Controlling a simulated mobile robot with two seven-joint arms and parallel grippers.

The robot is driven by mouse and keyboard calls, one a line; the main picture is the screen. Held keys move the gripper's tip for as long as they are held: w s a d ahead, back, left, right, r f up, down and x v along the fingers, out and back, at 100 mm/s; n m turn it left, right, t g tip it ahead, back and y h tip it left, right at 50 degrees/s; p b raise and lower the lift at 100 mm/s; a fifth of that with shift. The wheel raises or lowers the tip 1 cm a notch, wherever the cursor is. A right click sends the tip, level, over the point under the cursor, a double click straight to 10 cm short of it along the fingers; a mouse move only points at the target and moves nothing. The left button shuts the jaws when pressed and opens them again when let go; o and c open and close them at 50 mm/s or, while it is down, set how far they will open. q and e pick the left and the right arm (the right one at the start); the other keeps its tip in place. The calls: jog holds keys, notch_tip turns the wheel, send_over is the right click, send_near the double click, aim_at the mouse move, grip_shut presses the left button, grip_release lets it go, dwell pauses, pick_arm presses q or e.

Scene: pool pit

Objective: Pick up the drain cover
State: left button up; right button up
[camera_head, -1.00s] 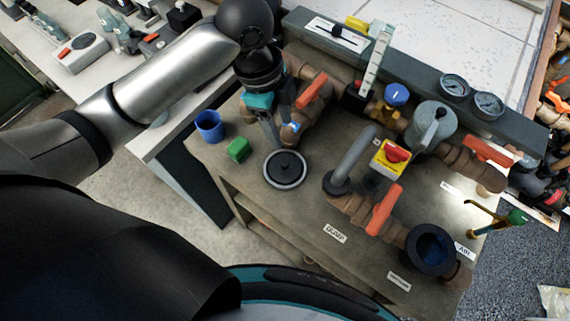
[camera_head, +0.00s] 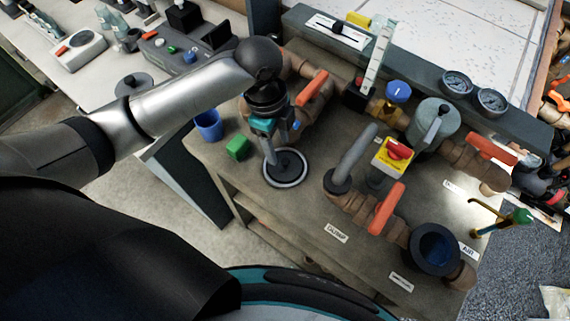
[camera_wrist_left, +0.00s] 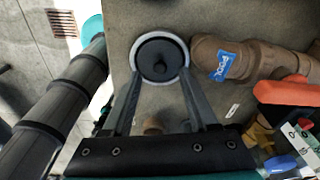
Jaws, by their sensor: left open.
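The drain cover (camera_head: 291,170), a dark round disc with a small centre knob in a pale ring, lies flat on the brown bench top near its left front. It also shows in the left wrist view (camera_wrist_left: 158,71), at the top centre. My left gripper (camera_head: 272,158) is above the cover, its fingers pointing down and partly hiding its upper left. In the left wrist view the fingers (camera_wrist_left: 160,76) are spread with the knob between them in the picture. I cannot tell whether they touch the cover. My right gripper is not in view.
A green block (camera_head: 238,148) and a blue cup (camera_head: 208,125) stand left of the cover. A grey bent pipe (camera_head: 356,155) and an orange-handled valve (camera_head: 386,208) stand to its right, with another orange handle (camera_head: 312,88) behind. Another dark knobbed disc (camera_head: 133,84) lies on the white counter.

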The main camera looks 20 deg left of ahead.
aim_at(285, 161)
pick_arm(q)
jog(key=f, duration=0.2)
jog(key=d+f, duration=0.1)
jog(key=f, duration=0.1)
jog(key=shift+s+d+f+b, duration=0.15)
jog(key=shift+d+f+b, duration=0.05)
jog(key=shift+f+b, duration=0.15)
grip_shut()
dwell(0.3)
